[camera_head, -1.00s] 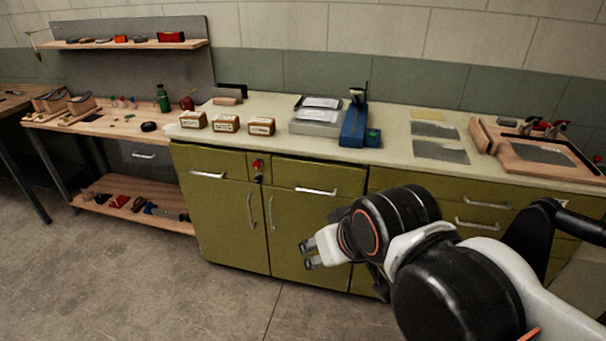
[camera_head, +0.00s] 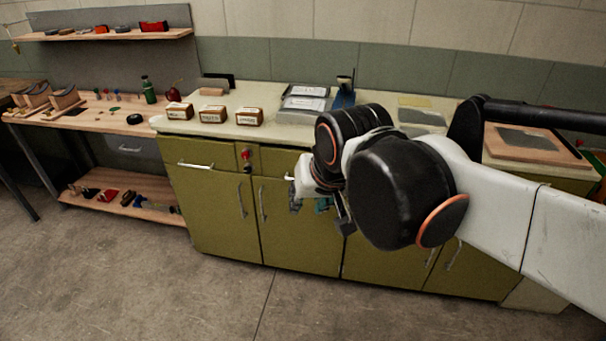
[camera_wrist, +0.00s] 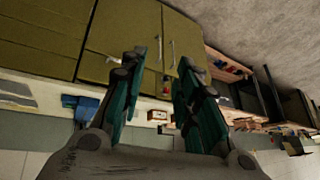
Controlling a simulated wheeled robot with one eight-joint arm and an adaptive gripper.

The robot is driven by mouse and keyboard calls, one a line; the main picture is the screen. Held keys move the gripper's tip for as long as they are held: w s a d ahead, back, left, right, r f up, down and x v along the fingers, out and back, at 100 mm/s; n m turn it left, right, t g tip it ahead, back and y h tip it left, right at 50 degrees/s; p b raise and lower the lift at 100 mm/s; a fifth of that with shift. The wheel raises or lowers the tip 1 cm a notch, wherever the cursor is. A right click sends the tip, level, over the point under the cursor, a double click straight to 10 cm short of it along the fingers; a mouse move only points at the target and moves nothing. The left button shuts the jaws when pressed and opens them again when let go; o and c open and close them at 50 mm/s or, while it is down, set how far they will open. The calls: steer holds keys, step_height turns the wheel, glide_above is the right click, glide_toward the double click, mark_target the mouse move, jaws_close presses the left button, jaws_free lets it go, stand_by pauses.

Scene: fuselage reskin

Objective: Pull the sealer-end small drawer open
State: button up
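The olive cabinet has a small upper-left drawer (camera_head: 200,160) with a horizontal silver handle (camera_head: 196,166); it is shut. A grey drawer (camera_head: 130,148) hangs under the wooden bench at the left and looks shut. No readable label shows which is the sealer-end drawer. In the wrist view, my gripper's teal fingers (camera_wrist: 160,90) are spread and empty. My arm hides the cabinet's drawers further right.
A red lock-like part (camera_head: 246,154) sits between upper drawers. Vertical door handles (camera_head: 241,200) stand out from the doors. Labelled boxes (camera_head: 213,115) and a blue device (camera_head: 344,95) are on the countertop. The floor (camera_head: 130,280) in front is clear.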

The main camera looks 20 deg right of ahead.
steer(key=w+d+r+m+g+p, duration=0.1)
steer(key=w+d+r+m+p, duration=0.15)
steer(key=w+m, duration=0.7)
steer(key=w+d+f+m+g+p, duration=0.1)
steer(key=w+d+f+m, duration=0.15)
steer(key=w, duration=0.45)
steer(key=w+d+f+m, duration=0.2)
steer(key=w+d, duration=0.1)
steer(key=w, duration=0.5)
steer(key=w+d+f+m+g+p, duration=0.1)
steer(key=w+d+f+m, duration=0.15)
steer(key=w, duration=0.45)
steer(key=w+d+f+m+b, duration=0.1)
steer(key=w+d+f, duration=0.1)
steer(key=f, duration=0.6)
steer(key=w+d+f+m+g+b, duration=0.1)
steer(key=w+f, duration=0.3)
steer(key=f, duration=0.4)
steer(key=w+d+f+m+b, duration=0.1)
steer(key=w+d+f+m, duration=0.2)
steer(key=f, duration=0.5)
steer(key=shift+w+d+f+g+h, duration=0.2)
steer(key=shift+d+f+g+h, duration=0.15)
steer(key=shift+d, duration=0.2)
jaws_close()
